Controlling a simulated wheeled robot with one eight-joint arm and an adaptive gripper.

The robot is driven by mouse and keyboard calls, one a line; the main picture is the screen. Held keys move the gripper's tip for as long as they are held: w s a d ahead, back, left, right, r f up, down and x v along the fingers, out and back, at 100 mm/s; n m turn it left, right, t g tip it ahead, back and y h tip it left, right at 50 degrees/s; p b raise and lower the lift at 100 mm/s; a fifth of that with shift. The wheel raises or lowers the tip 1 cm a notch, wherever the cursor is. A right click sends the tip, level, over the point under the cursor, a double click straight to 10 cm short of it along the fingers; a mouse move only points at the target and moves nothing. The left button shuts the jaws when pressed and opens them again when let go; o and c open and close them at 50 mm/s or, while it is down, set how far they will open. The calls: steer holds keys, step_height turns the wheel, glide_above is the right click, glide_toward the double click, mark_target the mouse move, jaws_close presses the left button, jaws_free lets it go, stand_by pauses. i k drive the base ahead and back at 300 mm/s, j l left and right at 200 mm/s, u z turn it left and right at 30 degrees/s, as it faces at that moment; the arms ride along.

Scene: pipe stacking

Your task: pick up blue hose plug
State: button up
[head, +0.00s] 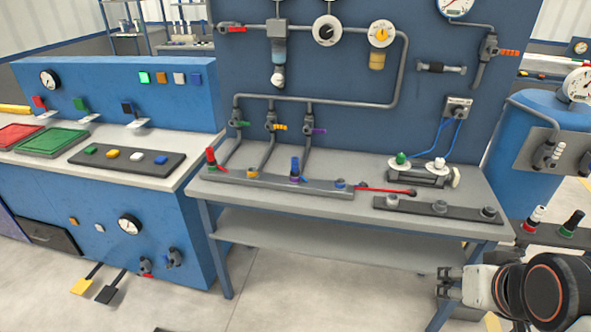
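A dark blue hose plug (295,166) stands upright in a purple-ringed socket on the long grey strip (232,181) on the workbench. A red plug (211,156) stands at the left end of the same strip, in a green-ringed socket. A yellow-ringed socket (252,173) lies between them, and a blue-ringed socket (340,184) is to the right. My gripper (441,282) is at the lower right, in front of the bench's right end and well apart from the blue plug. Its fingers point left, look spread, and hold nothing visible.
A red rod (385,190) lies right of the strip, near a dark strip with several grey sockets (438,208). A valve block with blue hoses (420,174) stands behind. Pipes and gauges cover the blue back panel (350,123). A blue console (120,195) stands left.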

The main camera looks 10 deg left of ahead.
mark_target(294, 171)
steer(key=i+j+u, duration=0.75)
steer(key=i+u, duration=0.4)
steer(key=i, duration=0.2)
steer(key=l, duration=0.25)
steer(key=k, duration=0.05)
